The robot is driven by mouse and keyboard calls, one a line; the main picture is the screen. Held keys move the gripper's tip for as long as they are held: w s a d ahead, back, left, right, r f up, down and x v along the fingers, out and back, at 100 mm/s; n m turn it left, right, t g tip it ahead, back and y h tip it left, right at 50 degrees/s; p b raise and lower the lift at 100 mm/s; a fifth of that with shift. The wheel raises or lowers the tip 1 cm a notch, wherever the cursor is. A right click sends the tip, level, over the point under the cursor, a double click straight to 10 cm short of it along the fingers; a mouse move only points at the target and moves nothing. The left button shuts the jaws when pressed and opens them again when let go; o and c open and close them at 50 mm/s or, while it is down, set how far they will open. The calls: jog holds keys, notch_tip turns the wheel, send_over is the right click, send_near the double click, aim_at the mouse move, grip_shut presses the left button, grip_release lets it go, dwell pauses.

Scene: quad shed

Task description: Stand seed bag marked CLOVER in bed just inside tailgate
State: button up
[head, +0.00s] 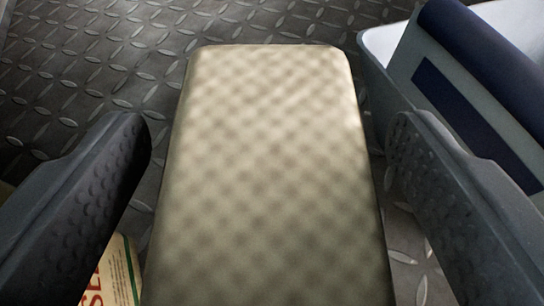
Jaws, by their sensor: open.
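A tan block-shaped thing with a dimpled, checkered-looking surface (262,165) fills the middle of the head view. It may be a seed bag, but no lettering shows on it, so I cannot tell if it is the CLOVER bag. My gripper (270,130) is open, with one dark finger on each side of it. A gap shows between each finger and the tan thing, and neither finger visibly touches it. Its near end is cut off by the bottom edge. No tailgate can be made out.
A dark diamond-plate floor (90,75) lies around, clear at the upper left. A grey-blue bin with a white inside and navy parts (440,75) stands close at the right. A cream pack with red letters and a green stripe (115,270) shows partly at lower left.

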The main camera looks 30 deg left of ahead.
jog(key=p+v, duration=0.3)
jog(key=v, duration=0.9)
